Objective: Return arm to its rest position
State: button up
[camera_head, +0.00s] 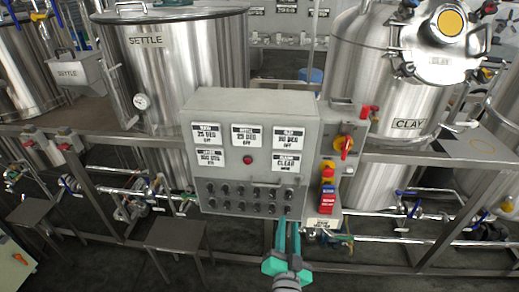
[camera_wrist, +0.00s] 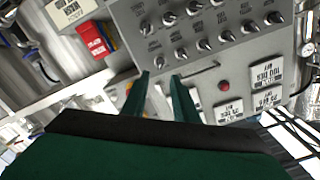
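My gripper (camera_head: 288,224) is in front of the lower right part of the grey control panel (camera_head: 225,185), pointing at it. Its two teal fingers stand a little apart with nothing seen between them. In the wrist view the fingers (camera_wrist: 160,80) point toward the panel's rows of black knobs (camera_wrist: 205,45). I cannot tell whether a fingertip touches the panel. The rest of the arm is mostly out of view.
The SETTLE tank (camera_head: 185,70) stands behind the panel on the left, the CLAY tank (camera_head: 375,90) on the right. A red rotary switch (camera_head: 344,145) sits beside the panel. Pipes (camera_head: 440,230) and a low metal stool (camera_head: 172,235) stand below. Bare floor shows at the front.

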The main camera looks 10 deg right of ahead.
jog(key=s+a+f+n+g+y, duration=0.1)
jog(key=s+a+f+n, duration=0.2)
jog(key=s+a+f, duration=0.35)
jog(key=s+a+f+n+y, duration=0.2)
jog(key=s+a+f, duration=0.2)
jog(key=s, duration=0.6)
jog(key=s+a+n+y, duration=0.1)
jog(key=s+a+n, duration=0.1)
jog(key=s, duration=0.7)
jog(key=s+a+n+g+y, duration=0.1)
jog(key=s+a, duration=0.3)
jog(key=s, duration=0.5)
jog(key=shift+s+a+r+n, duration=0.15)
jog(key=shift+s+r+n, duration=0.15)
jog(key=shift+n, duration=0.4)
